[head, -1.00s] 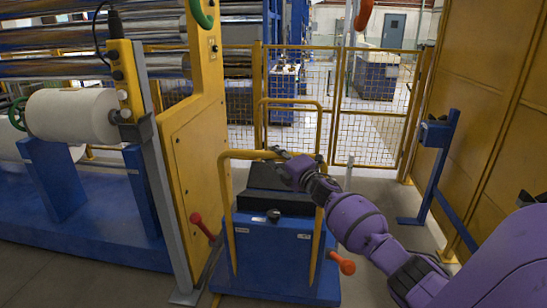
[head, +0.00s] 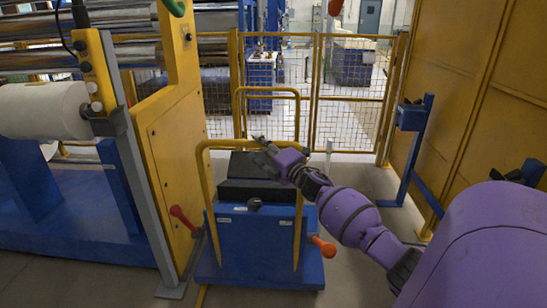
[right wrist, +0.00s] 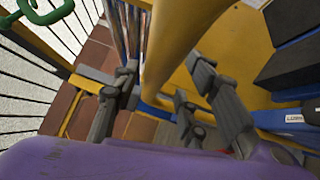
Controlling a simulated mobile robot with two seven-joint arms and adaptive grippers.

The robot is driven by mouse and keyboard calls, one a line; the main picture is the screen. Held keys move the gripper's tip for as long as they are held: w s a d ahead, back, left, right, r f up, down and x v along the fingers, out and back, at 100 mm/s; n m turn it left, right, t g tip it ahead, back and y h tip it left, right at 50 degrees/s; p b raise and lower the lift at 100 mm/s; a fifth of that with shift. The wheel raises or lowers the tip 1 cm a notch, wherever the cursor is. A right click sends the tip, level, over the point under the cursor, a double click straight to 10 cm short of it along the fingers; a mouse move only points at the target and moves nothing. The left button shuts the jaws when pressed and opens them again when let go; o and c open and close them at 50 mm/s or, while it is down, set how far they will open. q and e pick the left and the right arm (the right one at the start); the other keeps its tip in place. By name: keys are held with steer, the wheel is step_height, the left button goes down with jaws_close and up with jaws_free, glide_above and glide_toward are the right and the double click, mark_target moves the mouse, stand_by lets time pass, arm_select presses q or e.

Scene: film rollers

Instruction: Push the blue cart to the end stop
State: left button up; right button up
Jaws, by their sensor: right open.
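The blue cart (head: 255,250) stands on the floor in the middle of the head view, with a yellow tube handle (head: 206,190) and black blocks on its sloped top. My right gripper (head: 262,146) is at the handle's top bar, its arm reaching in from the right. In the right wrist view the fingers of the right gripper (right wrist: 160,95) are spread apart, with a yellow tube (right wrist: 165,50) passing between them. I cannot tell whether they touch it. My left gripper is not in view. I cannot pick out the end stop with certainty.
A yellow mesh fence (head: 350,95) stands beyond the cart. A yellow machine panel (head: 175,150) and grey post (head: 140,190) are close on its left. Blue posts (head: 412,150) stand along the yellow wall (head: 470,100) at right. Open floor lies right of the cart.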

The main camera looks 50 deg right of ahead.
steer(key=s+f, duration=0.1)
steer(key=s, duration=0.7)
steer(key=shift+s+a, duration=0.3)
